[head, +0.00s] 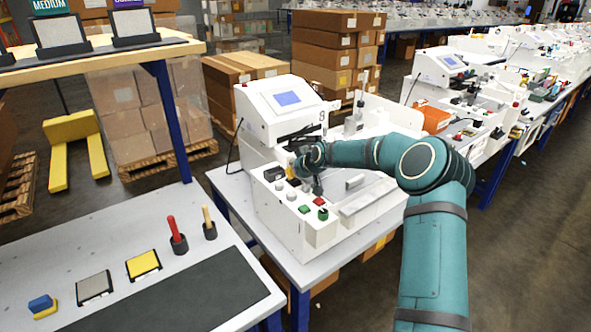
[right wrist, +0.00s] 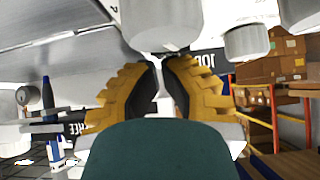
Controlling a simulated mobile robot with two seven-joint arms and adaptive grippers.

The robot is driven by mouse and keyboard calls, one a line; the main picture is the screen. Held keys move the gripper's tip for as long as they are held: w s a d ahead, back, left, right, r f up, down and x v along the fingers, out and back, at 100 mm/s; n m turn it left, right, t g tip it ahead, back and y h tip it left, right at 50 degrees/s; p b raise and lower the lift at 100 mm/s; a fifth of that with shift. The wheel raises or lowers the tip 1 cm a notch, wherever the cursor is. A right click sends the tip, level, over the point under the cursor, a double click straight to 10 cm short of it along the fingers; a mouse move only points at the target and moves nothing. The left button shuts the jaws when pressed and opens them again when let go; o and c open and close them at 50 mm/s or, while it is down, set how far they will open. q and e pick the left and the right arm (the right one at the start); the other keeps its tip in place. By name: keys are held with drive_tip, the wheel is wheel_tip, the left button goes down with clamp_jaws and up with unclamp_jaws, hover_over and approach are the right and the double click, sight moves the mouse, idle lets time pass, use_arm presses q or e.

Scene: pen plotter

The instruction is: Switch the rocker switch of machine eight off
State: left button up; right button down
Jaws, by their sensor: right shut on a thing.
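Machine eight (head: 283,104) is a white plotter with a blue screen and an "8" on its side, standing on a grey table. A dark block (head: 273,173), perhaps the rocker switch, sits at the left of its front panel; I cannot tell for sure. My right gripper (head: 297,178) is low over the panel, just right of this block. In the right wrist view its yellow fingers (right wrist: 165,68) are close together, tips at a small dark part under a pale cylinder (right wrist: 162,25). What they grip is mostly hidden. My left gripper is not in view.
Pale knobs (head: 291,195), a red button (head: 320,201) and a green button (head: 304,209) lie close to the gripper on the panel. Another white machine (head: 440,66) stands to the right.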

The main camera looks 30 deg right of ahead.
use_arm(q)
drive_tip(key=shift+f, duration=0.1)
use_arm(e)
drive_tip(key=shift+s, duration=0.2)
